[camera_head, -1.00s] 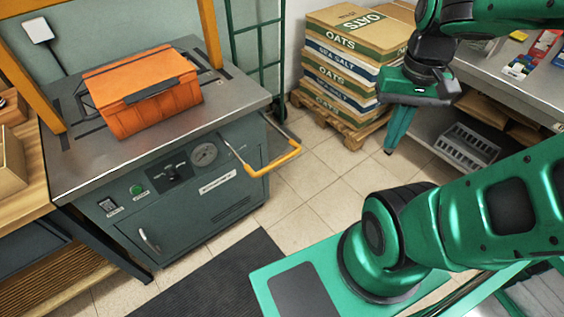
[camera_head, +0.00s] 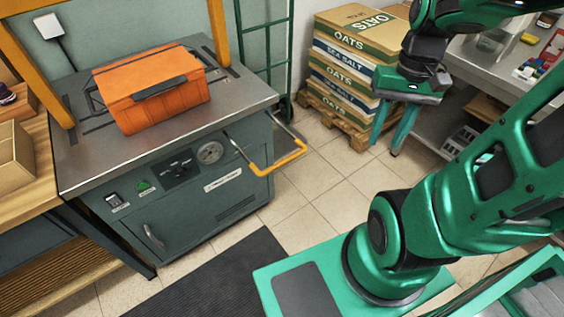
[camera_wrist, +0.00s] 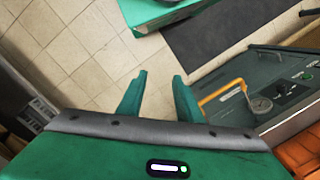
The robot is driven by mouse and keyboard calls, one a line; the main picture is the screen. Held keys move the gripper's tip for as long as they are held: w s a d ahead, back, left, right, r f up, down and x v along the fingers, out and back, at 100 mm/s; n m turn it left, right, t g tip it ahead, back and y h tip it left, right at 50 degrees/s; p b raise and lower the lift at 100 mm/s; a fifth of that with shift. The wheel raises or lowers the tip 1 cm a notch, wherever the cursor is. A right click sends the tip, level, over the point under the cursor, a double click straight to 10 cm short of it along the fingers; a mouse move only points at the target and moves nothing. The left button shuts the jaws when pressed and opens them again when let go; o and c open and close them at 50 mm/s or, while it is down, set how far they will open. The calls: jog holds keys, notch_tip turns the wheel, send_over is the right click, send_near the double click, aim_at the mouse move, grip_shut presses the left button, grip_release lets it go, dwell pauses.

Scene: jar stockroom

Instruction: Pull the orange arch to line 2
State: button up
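An orange-yellow U-shaped bar (camera_head: 268,168), arch-like, sticks out from the front right of the grey-green machine (camera_head: 195,205). It also shows in the wrist view (camera_wrist: 224,93), beyond my right fingertip. I cannot make out a line marked 2. My gripper (camera_head: 384,148) is open and empty, pointing down, to the right of the bar and apart from it. Both fingers show in the wrist view (camera_wrist: 157,90).
An orange case (camera_head: 155,100) sits on the machine's metal top. Sacks (camera_head: 345,65) are stacked on a pallet (camera_head: 335,122) behind. A shelf bench (camera_head: 490,75) stands at the right. A dark mat (camera_head: 215,280) lies before the machine. The tiled floor between bar and gripper is clear.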

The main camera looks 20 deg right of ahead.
jog(key=w+a+f+g+y, duration=0.1)
jog(key=w+a+f+y, duration=0.25)
jog(key=w+f, duration=0.6)
jog(key=m+t+y, duration=0.2)
jog(key=t+y, duration=0.1)
jog(key=y, duration=0.8)
send_near(290, 160)
jog(key=x, duration=1.2)
jog(key=shift+a, duration=0.35)
grip_shut()
